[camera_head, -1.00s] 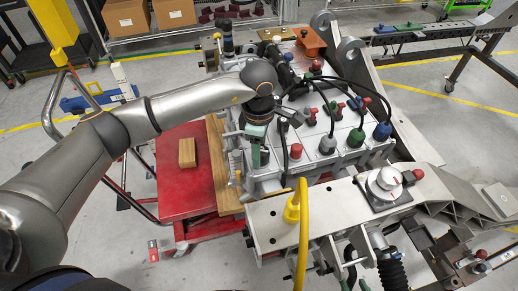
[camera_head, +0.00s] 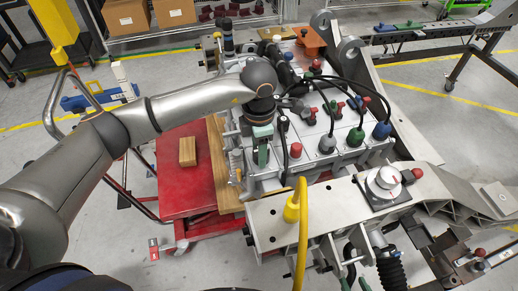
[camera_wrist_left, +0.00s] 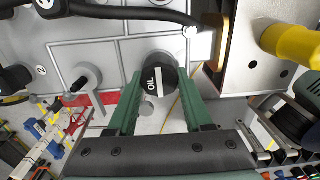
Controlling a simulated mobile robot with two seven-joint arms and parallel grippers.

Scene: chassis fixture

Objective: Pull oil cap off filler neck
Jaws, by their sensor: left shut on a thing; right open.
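The black oil cap (camera_wrist_left: 153,80), with a white "OIL" label, sits between the green fingers of my left gripper (camera_wrist_left: 160,76) in the left wrist view. The fingers are shut on its sides. In the head view my left gripper (camera_head: 263,148) points down over the left edge of the grey engine block (camera_head: 265,185), and the cap cannot be made out there. The filler neck is hidden behind the cap, so I cannot tell whether they touch. My right gripper is not in view.
Black cables and coloured knobs, including a red cap (camera_head: 296,151) and a green plug (camera_head: 355,138), stand right of my gripper. A yellow hose (camera_head: 302,235) rises from the front metal rail (camera_head: 262,222). A red cart (camera_head: 180,160) with a wood block (camera_head: 187,152) is at left.

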